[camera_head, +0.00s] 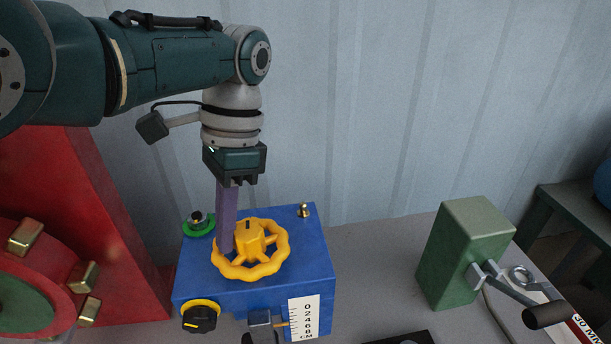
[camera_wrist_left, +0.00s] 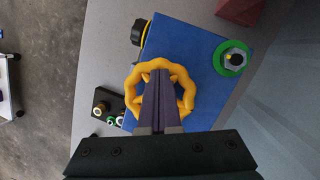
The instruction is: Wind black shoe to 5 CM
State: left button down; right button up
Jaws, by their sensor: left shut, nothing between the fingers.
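A yellow scalloped handwheel (camera_head: 268,271) with a raised hub (camera_head: 250,238) sits on top of a blue box (camera_head: 300,255). It also shows in the wrist view (camera_wrist_left: 131,88). My left gripper (camera_head: 227,248) points down with its purple fingers shut and empty. Its tips are inside the wheel's ring, left of the hub; whether they touch a spoke is unclear. A white scale (camera_head: 304,318) marked 0 to 8 CM is on the box's front. A brass pointer from a grey block (camera_head: 261,320) lies beside its middle-to-lower marks; the exact reading is unclear. A black part (camera_head: 262,339) below is cut off.
The box also carries a black knob with a yellow ring (camera_head: 200,317), a green-ringed fitting (camera_head: 197,224) and a brass peg (camera_head: 304,210). A red machine (camera_head: 110,230) stands close at left. A green crank box (camera_head: 465,250) stands at right, with bench space between.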

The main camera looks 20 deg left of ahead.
pick_arm(q)
jog(key=w+d+r+t+p, duration=0.1)
jog(key=r+p, duration=0.1)
jog(key=w+r+t+p, duration=0.1)
jog(key=w+r+p, duration=0.1)
jog(key=w+d+r+t+p, duration=0.1)
jog(key=w+r+p, duration=0.1)
jog(key=p, duration=0.1)
jog(key=shift+w+d+r+h, duration=0.1)
jog(key=shift+d+r+h, duration=0.05)
jog(key=shift+d+h, duration=0.2)
jog(key=shift+w+d+r+t, duration=0.15)
jog(key=shift+w+d, duration=0.05)
jog(key=shift+w, duration=0.2)
jog(key=shift+w+d+r+t, duration=0.1)
jog(key=shift+w+d+t, duration=0.1)
jog(key=shift+w, duration=0.15)
jog(key=shift+f, duration=0.15)
jog(key=shift+s+a+f, duration=0.15)
jog(key=shift+s+a, duration=0.1)
jog(key=shift+s, duration=0.05)
jog(key=shift+s, duration=0.1)
